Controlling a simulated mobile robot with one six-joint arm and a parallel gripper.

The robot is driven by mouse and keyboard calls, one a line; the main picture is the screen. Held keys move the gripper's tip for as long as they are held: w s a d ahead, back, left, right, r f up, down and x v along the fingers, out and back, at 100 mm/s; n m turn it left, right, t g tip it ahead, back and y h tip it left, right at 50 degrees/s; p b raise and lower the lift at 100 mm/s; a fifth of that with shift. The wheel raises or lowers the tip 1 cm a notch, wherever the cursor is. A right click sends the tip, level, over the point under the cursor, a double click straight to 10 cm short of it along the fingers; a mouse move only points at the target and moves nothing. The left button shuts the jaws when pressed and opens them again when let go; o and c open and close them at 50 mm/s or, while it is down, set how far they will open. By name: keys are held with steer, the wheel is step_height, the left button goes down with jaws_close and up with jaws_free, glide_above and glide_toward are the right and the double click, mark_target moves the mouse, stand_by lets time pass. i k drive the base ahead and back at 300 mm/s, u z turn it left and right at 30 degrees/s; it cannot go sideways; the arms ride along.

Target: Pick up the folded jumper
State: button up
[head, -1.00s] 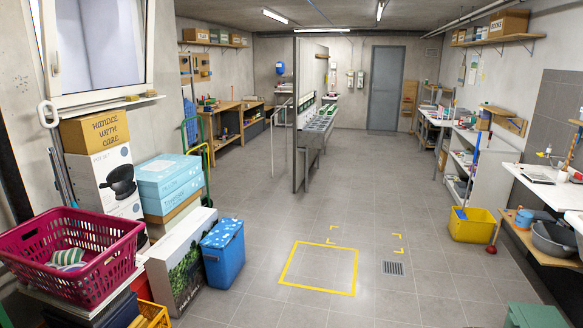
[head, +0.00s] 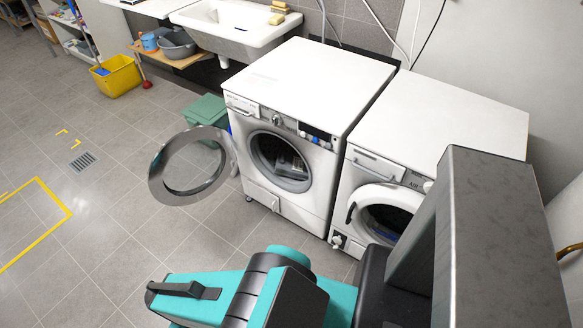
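I see no folded jumper in the head view. The left washing machine (head: 300,110) has its round door (head: 160,180) swung wide open to the left. Something greyish shows inside its drum (head: 282,162), but I cannot tell what it is. Teal and black links of my arm cross the bottom of the picture. The end of the arm with my gripper is not visible.
A second white machine (head: 440,120) stands to the right, its door apparently closed and partly hidden by my column. A sink (head: 235,30), green bin (head: 207,112) and yellow bucket (head: 118,77) stand beyond. The tiled floor at left is clear around a yellow-taped square (head: 68,212).

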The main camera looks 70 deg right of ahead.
mark_target(290, 165)
steer(key=z, duration=5.4)
steer(key=i, duration=0.15)
steer(key=u, duration=3.15)
steer(key=i, duration=0.6)
steer(key=z, duration=0.15)
steer(key=k, duration=0.5)
